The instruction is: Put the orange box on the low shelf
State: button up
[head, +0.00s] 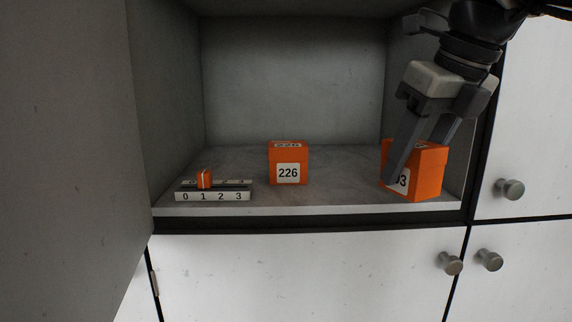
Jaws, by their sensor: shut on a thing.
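My gripper (419,160) reaches down from the upper right and is shut on an orange box (429,178). The box is at the front right of the open cabinet's shelf (230,211). One finger covers part of its white label, so only the end of the number shows. The box looks slightly tilted, and I cannot tell if its base touches the shelf. A second orange box (288,164), labelled 226, stands upright in the middle of the shelf.
A number strip (214,196) with a small orange marker (204,179) sits at the shelf's front left. An open door (70,150) fills the left side. The cabinet's right wall is close to the held box. Bare shelf lies between the boxes.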

jog(key=w+a+p, duration=0.1)
jog(key=w+a, duration=0.1)
jog(key=w, duration=0.3)
jog(key=w+a+p, duration=0.1)
jog(key=w+a, duration=0.1)
jog(key=w, duration=0.3)
jog(key=w+a+p, duration=0.1)
jog(key=w+a, duration=0.1)
jog(key=w, duration=0.3)
jog(key=shift+w+a, duration=0.1)
jog(key=shift+a, duration=0.1)
jog(key=shift+f, duration=1.75)
jog(key=shift+f, duration=0.15)
jog(key=o, duration=1.2)
jog(key=shift+c, duration=0.2)
jog(key=shift+r, duration=0.25)
jog(key=shift+s+d+r, duration=0.2)
jog(key=shift+s+r, duration=0.3)
jog(key=shift+r, duration=0.15)
jog(key=shift+s+d+r, duration=0.2)
jog(key=shift+s+r, duration=0.3)
jog(key=shift+r, duration=0.1)
jog(key=s+d+b, duration=0.1)
jog(key=s, duration=0.2)
jog(key=s+d+b, duration=0.1)
jog(key=s, duration=0.2)
jog(key=s+d, duration=0.2)
jog(key=s, duration=0.2)
jog(key=shift+s+d+b, duration=0.1)
jog(key=shift+b, duration=0.3)
